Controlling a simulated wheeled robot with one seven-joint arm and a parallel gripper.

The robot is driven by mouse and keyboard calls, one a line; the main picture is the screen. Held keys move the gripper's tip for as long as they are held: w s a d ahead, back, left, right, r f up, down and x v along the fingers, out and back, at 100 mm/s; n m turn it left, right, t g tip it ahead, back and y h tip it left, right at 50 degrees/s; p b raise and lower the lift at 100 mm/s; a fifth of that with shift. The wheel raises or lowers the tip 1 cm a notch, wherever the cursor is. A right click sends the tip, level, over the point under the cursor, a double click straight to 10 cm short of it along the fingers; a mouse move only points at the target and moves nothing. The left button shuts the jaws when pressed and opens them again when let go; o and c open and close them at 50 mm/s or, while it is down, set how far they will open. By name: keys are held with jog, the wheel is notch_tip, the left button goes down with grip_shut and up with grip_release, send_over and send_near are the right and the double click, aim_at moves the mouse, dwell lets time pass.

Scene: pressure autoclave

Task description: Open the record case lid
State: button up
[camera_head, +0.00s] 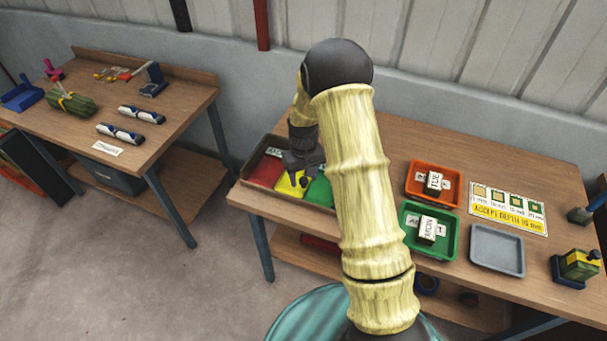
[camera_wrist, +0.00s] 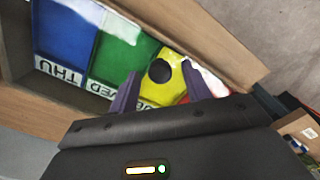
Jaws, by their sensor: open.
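The wooden case (camera_head: 262,183) sits at the left end of the right bench, with red, yellow and green panels showing. In the wrist view its wooden rim (camera_wrist: 215,45) frames blue, green, yellow and red panels with day labels. A round black knob (camera_wrist: 159,71) stands on the yellow panel (camera_wrist: 160,92). My gripper (camera_head: 303,170) is over the yellow part of the case. In the wrist view my gripper (camera_wrist: 161,88) is open, its two fingers either side of the yellow panel and the knob between them in the picture. I cannot tell whether they touch it. No raised lid shows.
On the same bench are an orange tray (camera_head: 417,194), a green tray (camera_head: 409,236), an empty grey tray (camera_head: 497,251) and a depth chart (camera_head: 510,208). Another bench (camera_head: 178,105) at the left holds tools and bundles. Bare floor lies between the benches.

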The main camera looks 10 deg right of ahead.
jog(key=shift+f, duration=0.15)
grip_shut()
